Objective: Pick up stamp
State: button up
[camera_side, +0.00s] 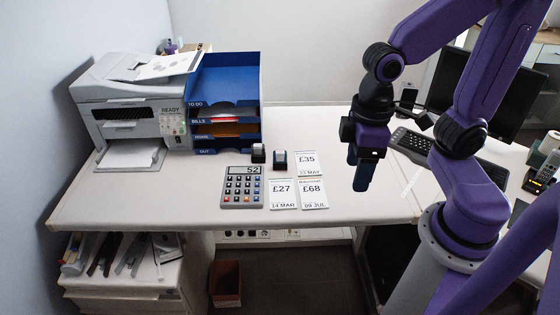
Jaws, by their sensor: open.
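Two small dark block-shaped items that look like stamps stand on the desk between the letter trays and the papers. The left one is a black stamp (258,153) with a pale top. My gripper (358,173) points down, to the right of both stamps and the papers. It is open and nothing shows in it. The gap between its fingers is hard to see from this side.
A calculator (242,187) and bill papers (313,194) lie in front of the stamps. Blue letter trays (222,80) and a printer (135,105) stand at the back left. The desk's left front is clear.

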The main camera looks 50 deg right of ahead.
jog(key=w+a+m, duration=0.2)
jog(key=w+m, duration=0.8)
jog(key=w, duration=0.3)
jog(key=m, duration=2.5)
send_over(280, 152)
notch_tip(280, 152, down, 13)
jog(key=f, duration=1.1)
jog(key=shift+a+f, duration=0.4)
jog(key=f, duration=0.4)
jog(key=shift+d+f, duration=0.1)
jog(key=shift+d, duration=0.3)
jog(key=shift+f, duration=0.6)
